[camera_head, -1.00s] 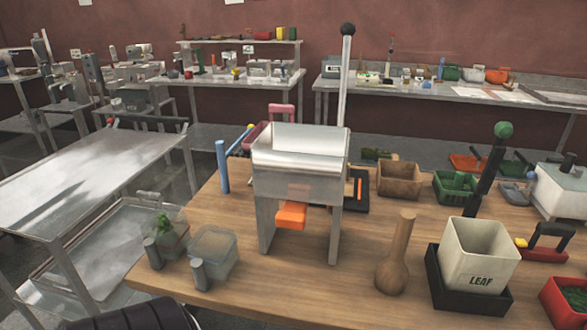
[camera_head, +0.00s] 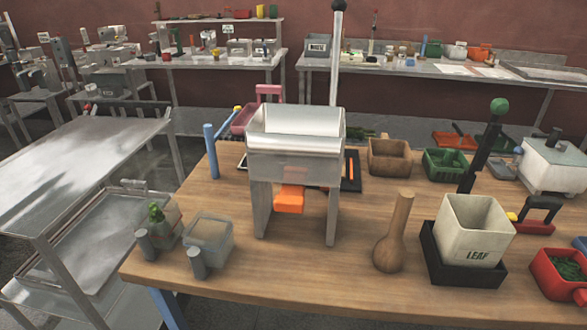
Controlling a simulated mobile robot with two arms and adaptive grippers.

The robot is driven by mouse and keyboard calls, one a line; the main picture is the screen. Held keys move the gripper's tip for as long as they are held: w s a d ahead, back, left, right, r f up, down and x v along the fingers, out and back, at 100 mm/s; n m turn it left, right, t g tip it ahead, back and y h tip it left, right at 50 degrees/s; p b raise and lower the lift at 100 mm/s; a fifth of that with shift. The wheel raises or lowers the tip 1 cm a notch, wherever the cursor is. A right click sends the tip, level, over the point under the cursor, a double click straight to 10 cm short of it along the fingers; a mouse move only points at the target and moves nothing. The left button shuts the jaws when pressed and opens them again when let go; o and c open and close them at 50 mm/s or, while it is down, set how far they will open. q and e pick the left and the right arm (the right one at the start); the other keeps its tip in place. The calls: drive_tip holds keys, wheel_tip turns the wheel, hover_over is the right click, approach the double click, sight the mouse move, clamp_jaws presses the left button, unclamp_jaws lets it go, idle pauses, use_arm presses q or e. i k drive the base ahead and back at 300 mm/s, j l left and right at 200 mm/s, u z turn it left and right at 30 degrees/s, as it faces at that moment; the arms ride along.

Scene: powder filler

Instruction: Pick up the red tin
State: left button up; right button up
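A red open-topped square container (camera_head: 549,281) with green contents stands at the right front of the wooden table, cut by the picture's right edge. It is the most tin-like red thing in view; I cannot tell for certain that it is the red tin. Neither of my grippers shows in the head view.
The wooden table (camera_head: 330,268) holds a metal powder filler (camera_head: 295,160) with an orange part below. A wooden pestle-like tool (camera_head: 391,246), a white LEAF bin (camera_head: 473,233) in a black tray and a red-based black-handled tool (camera_head: 540,220) stand nearby. A metal cart (camera_head: 75,180) is at left.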

sight(560, 274)
drive_tip(key=z, duration=1.65)
drive_tip(key=i+l+u, duration=0.1)
drive_tip(key=l, duration=0.9)
drive_tip(key=i+l+u, duration=0.15)
drive_tip(key=l, duration=0.85)
drive_tip(key=k+j, duration=0.05)
